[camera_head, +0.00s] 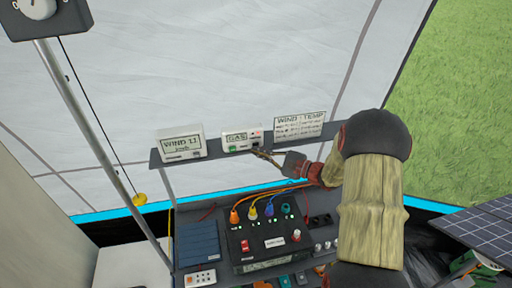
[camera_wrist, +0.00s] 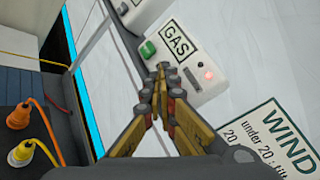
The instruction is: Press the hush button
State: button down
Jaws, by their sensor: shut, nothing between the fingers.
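The white gas alarm box (camera_head: 241,134) stands on the narrow grey shelf. Its GAS label (camera_wrist: 177,40) is readable in the wrist view. A green button (camera_wrist: 147,49) is on its front, with a glowing red light (camera_wrist: 210,75) and a grey slotted patch. No word "hush" is readable, so I cannot tell which part is the hush button. My gripper (camera_head: 258,152) is shut and empty, with its fingertips just in front of the box's lower edge. In the wrist view the fingertips (camera_wrist: 160,70) lie near the green button; I cannot tell whether they touch the box.
A wind meter (camera_head: 181,143) stands left of the box and a WIND/TEMP card (camera_head: 299,124) right of it on the shelf (camera_head: 215,155). Below is a black control box (camera_head: 265,240) with coloured plugs and cables. A slanted pole (camera_head: 100,150) is at left.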

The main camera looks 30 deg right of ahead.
jog(key=shift+w, duration=0.3)
jog(key=shift+w+d+b, duration=0.2)
jog(key=shift+w+b, duration=0.25)
dwell(0.8)
jog(key=shift+s, duration=0.1)
jog(key=shift+s+a, duration=0.25)
jog(key=shift+s, duration=0.5)
jog(key=shift+s+a, duration=0.25)
jog(key=shift+s, duration=0.55)
jog(key=shift+s+a, duration=0.2)
jog(key=shift+s, duration=0.6)
jog(key=shift+s+a, duration=0.25)
jog(key=shift+s, duration=0.55)
